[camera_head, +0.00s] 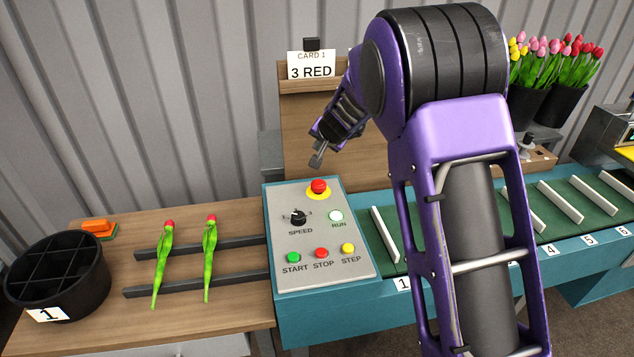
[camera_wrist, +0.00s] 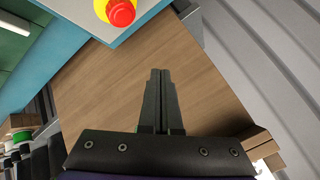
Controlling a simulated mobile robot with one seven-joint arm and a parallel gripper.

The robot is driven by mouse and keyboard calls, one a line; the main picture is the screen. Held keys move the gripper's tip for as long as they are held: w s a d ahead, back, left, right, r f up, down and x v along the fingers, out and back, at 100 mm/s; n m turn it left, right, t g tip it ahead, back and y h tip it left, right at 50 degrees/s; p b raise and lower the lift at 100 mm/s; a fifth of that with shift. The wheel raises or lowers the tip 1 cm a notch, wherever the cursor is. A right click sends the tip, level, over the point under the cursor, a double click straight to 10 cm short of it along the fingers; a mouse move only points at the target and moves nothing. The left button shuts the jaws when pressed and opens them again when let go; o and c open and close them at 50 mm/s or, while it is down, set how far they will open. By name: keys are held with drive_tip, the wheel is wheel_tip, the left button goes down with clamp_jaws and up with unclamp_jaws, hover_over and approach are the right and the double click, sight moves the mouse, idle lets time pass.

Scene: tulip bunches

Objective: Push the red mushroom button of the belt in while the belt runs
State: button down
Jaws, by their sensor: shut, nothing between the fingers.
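The red mushroom button (camera_head: 319,187) sits on a yellow ring at the top of the grey control panel (camera_head: 285,240). It also shows at the top edge of the wrist view (camera_wrist: 121,12), partly cut off. My gripper (camera_head: 316,161) is above and behind the button, apart from it. In the wrist view my gripper (camera_wrist: 160,72) is shut and empty, its fingertips over the wooden board. The green belt (camera_head: 405,225) carries white bars and runs right from the panel. The RUN lamp (camera_head: 336,216) looks pale green-white.
The panel also has a speed knob (camera_head: 298,217) and green, red and yellow buttons. Two red tulips (camera_head: 209,258) lie on rails at left, near a black divided bucket (camera_head: 58,277). A card holder reading "3 RED" (camera_head: 312,66) stands behind. My arm hides part of the belt.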

drive_tip(key=b, duration=0.5)
hover_over(319, 185)
wheel_tip(319, 185, down, 7)
drive_tip(key=shift+f, duration=0.2)
drive_tip(key=shift+f+b, duration=0.55)
drive_tip(key=shift+f, duration=0.1)
idle(1.3)
drive_tip(key=shift+f+b, duration=0.9)
drive_tip(key=shift+b, duration=0.05)
idle(0.5)
drive_tip(key=shift+r+p, duration=0.8)
drive_tip(key=shift+r, duration=0.1)
